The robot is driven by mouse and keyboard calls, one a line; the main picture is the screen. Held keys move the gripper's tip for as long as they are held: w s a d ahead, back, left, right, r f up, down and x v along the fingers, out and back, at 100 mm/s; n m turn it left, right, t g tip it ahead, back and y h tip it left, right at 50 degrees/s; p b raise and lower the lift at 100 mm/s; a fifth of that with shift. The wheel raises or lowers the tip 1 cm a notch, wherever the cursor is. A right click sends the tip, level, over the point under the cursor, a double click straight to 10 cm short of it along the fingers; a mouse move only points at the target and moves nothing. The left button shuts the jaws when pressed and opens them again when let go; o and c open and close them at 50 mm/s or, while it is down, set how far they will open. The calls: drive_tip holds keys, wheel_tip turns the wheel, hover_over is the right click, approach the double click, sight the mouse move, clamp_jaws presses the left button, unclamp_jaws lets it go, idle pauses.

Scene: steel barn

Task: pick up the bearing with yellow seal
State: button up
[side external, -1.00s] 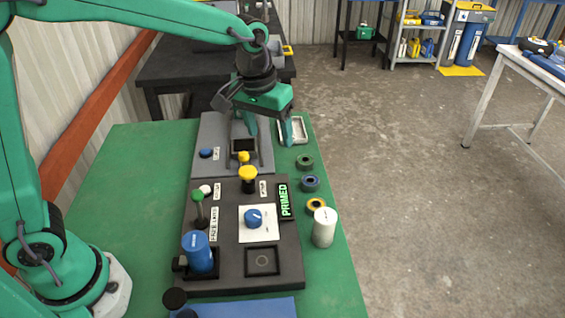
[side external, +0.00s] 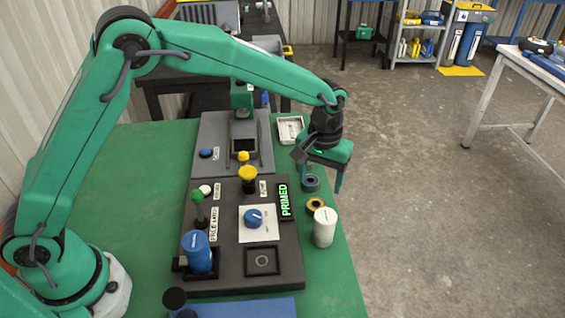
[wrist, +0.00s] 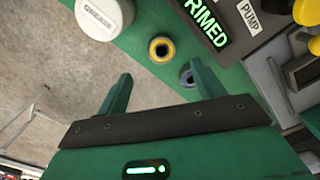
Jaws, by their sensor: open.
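The bearing with yellow seal (side external: 309,205) lies flat near the right edge of the green table, just behind a white can. It also shows in the wrist view (wrist: 152,50), at top centre, beyond the fingertips. My gripper (side external: 325,181) is open and empty, above the table's right edge and farther back than this bearing. In the wrist view my gripper (wrist: 160,72) has its two fingers spread, with the yellow-sealed bearing apart from both. A blue-ringed bearing (side external: 311,188) lies close below my gripper; in the wrist view (wrist: 183,77) the right finger partly covers it.
The white can (side external: 324,230), labelled grease in the wrist view (wrist: 104,18), stands close to the yellow-sealed bearing. Left of the bearings is a dark panel (side external: 225,277) with knobs and a lit PRIMED sign (side external: 284,201). A pale tray (side external: 290,130) lies behind.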

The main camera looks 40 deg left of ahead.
sight(316, 204)
drive_tip(key=shift+f, duration=1.3)
drive_tip(key=shift+f, duration=0.1)
drive_tip(key=shift+s+a+f, duration=0.1)
drive_tip(key=shift+s+f, duration=0.05)
drive_tip(key=shift+f, duration=2.35)
drive_tip(key=shift+c, duration=0.2)
drive_tip(key=c, duration=1.1)
